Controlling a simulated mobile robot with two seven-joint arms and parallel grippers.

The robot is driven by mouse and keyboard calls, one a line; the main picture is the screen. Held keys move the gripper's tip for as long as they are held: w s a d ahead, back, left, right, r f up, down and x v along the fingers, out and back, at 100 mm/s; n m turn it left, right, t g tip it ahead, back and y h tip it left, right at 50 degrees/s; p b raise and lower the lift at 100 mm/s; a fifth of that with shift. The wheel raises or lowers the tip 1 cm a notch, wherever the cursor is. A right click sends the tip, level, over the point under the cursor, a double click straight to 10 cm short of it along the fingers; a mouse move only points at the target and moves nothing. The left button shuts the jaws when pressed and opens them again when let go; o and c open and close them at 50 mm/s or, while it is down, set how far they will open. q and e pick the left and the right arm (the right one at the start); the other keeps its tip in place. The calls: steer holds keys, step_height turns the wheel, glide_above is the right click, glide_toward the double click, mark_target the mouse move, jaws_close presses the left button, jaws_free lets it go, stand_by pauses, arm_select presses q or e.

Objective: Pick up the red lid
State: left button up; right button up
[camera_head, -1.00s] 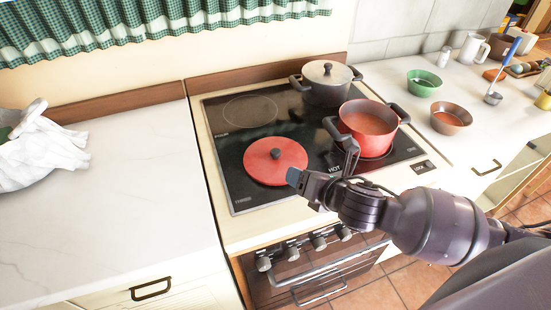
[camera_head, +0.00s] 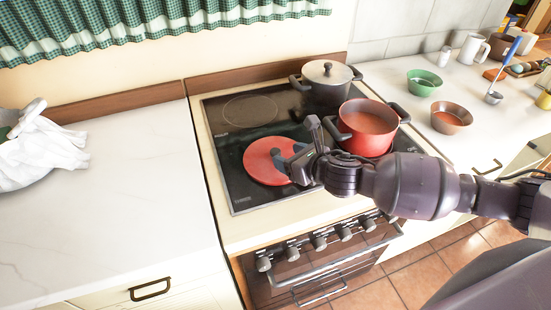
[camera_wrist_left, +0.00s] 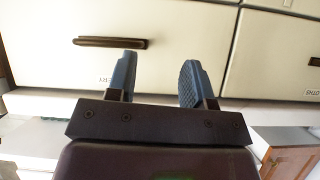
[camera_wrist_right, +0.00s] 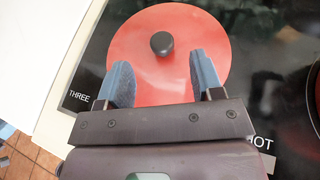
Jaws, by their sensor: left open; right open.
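The red lid (camera_head: 262,166) lies flat on the left front part of the black stove top. Its dark round knob (camera_wrist_right: 162,43) shows in the right wrist view, beyond and between the fingertips. My left gripper (camera_wrist_left: 158,72) is open and empty in front of a cream drawer front, and is not in the head view.
A red pot (camera_head: 366,138) with dark handles stands right of the lid, close to my right gripper. A grey lidded pot (camera_head: 326,88) stands behind it. Green (camera_head: 422,84) and brown (camera_head: 450,118) bowls sit on the right counter. The left counter (camera_head: 120,190) is mostly clear.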

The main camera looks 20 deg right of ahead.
mark_target(275, 150)
steer(key=shift+x, duration=2.25)
steer(key=c, duration=0.8)
jaws_close()
